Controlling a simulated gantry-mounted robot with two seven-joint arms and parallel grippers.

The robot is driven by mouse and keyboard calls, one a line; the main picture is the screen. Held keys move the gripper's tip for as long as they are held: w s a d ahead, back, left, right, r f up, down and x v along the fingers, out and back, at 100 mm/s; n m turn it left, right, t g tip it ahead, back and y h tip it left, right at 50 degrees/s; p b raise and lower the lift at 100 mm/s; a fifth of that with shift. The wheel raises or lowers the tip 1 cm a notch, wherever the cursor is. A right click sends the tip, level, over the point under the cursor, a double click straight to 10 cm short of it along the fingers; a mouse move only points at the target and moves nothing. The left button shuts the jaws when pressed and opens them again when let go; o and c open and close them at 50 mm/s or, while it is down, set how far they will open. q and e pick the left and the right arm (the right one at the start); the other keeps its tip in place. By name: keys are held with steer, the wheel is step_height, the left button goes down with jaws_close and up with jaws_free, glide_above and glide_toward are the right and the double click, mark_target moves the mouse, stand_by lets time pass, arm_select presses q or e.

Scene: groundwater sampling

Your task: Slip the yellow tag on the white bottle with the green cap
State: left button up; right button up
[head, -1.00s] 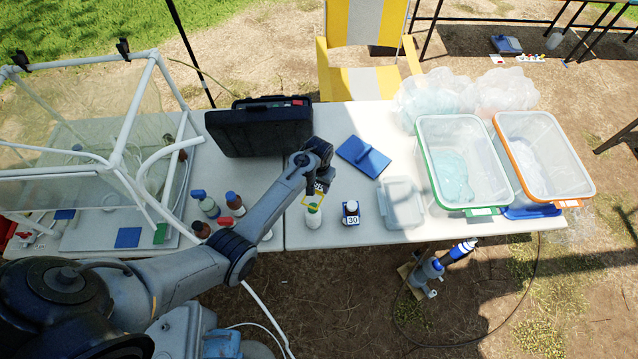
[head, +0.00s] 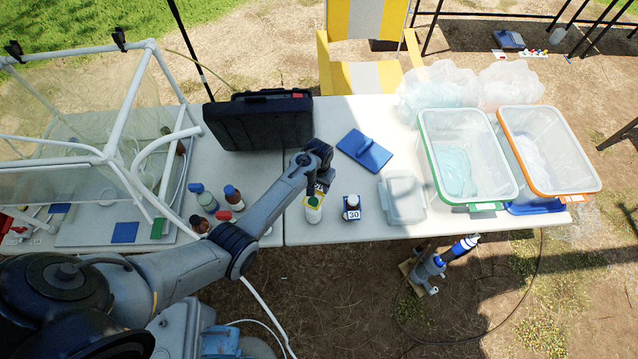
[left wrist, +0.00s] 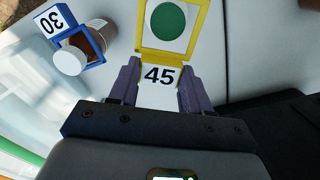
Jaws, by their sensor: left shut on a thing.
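The white bottle with the green cap (head: 313,212) stands upright near the table's front edge in the head view. My left gripper (head: 321,183) is just behind and above it, shut on the white number plate of the yellow tag (head: 323,190). In the left wrist view, the plate reads 45 between the fingers (left wrist: 158,76). There the tag's square yellow frame (left wrist: 172,58) surrounds the green cap (left wrist: 168,27). The frame's height on the bottle is hard to tell; it appears around the top. My right gripper is not in view.
A brown bottle with a white cap and blue tag 30 (head: 352,208) stands close to the right. A black case (head: 258,122) is behind. Several bottles (head: 208,200) stand left, beside my arm. A blue clipboard-like item (head: 364,151) and clear lidded box (head: 401,199) are to the right.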

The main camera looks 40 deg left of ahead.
arm_select(q)
steer(key=shift+p, duration=0.5)
stand_by(0.8)
steer(key=shift+f, duration=0.1)
stand_by(0.3)
steer(key=shift+f, duration=0.25)
steer(key=shift+f+b, duration=1.3)
steer(key=shift+f, duration=0.15)
steer(key=shift+f, duration=0.1)
steer(key=o, duration=1)
